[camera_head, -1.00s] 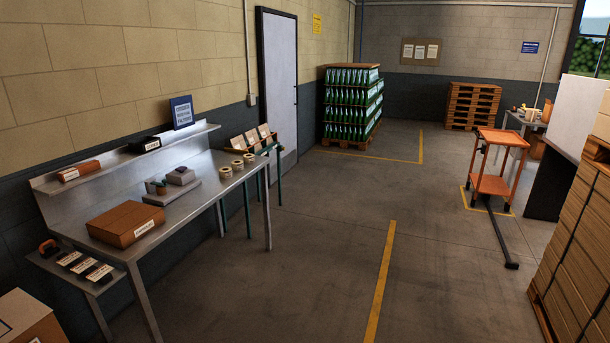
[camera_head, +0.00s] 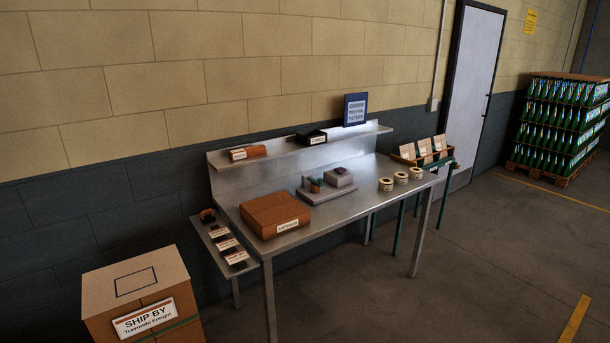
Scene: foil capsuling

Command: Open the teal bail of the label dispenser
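A small device on a grey base plate (camera_head: 318,195) sits near the middle of the metal bench (camera_head: 350,213). My gripper is not in view.
A brown carton (camera_head: 275,215) lies on the bench's left part. A low side shelf (camera_head: 222,243) holds labelled items. A large "SHIP BY" box (camera_head: 140,295) stands at the lower left. A green-legged stand (camera_head: 424,158) adjoins the bench's right end. The floor (camera_head: 480,270) in front is clear.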

